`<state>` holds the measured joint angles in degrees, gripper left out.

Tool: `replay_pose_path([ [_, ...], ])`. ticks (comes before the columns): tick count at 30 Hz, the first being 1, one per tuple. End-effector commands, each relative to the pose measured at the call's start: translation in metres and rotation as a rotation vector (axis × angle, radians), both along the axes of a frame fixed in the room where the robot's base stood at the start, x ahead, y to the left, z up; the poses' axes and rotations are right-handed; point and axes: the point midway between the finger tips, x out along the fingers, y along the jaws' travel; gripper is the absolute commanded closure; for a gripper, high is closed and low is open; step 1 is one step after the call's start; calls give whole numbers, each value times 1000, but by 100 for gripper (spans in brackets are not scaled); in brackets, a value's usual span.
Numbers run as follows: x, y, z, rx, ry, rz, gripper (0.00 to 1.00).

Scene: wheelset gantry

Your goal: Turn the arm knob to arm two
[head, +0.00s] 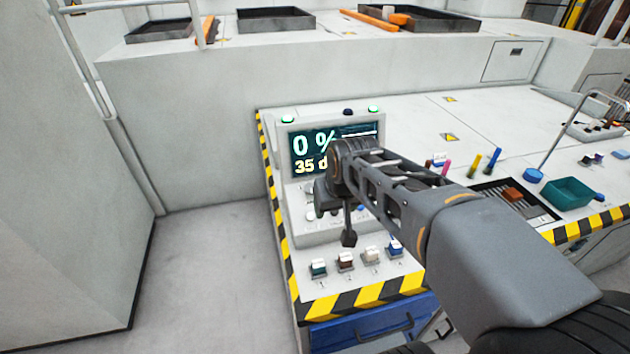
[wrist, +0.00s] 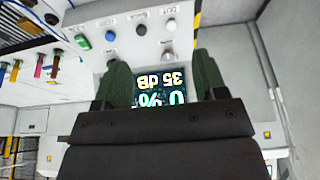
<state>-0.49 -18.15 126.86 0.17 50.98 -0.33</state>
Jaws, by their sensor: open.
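The knob that selects the arm cannot be told for sure. In the head view the end of my arm hangs over the console and hides part of the display (head: 308,150) and much of the knob panel. Knob pointers and labels are too small to read.
Beside the knobs sit a black button (wrist: 141,30), a green one (wrist: 110,36) and a blue one (wrist: 84,41). In front is a row of coloured switches, including a teal one (head: 319,268). A teal tray (head: 566,192) stands right. Floor (head: 215,270) left of the console is clear.

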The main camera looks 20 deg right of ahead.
Motion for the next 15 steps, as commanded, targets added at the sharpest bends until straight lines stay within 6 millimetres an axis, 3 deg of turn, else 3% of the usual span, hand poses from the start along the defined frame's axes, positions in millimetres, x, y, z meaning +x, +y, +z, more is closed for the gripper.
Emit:
replay_pose_path([
  [1, 25, 0, -2, 0, 1, -2, 35],
  [6, 98, -3, -4, 0, -16, -11, 35],
  [10, 140, -6, -11, -1, -26, -17, 35],
  [15, 170, -6, -20, -1, -34, -17, 35],
])
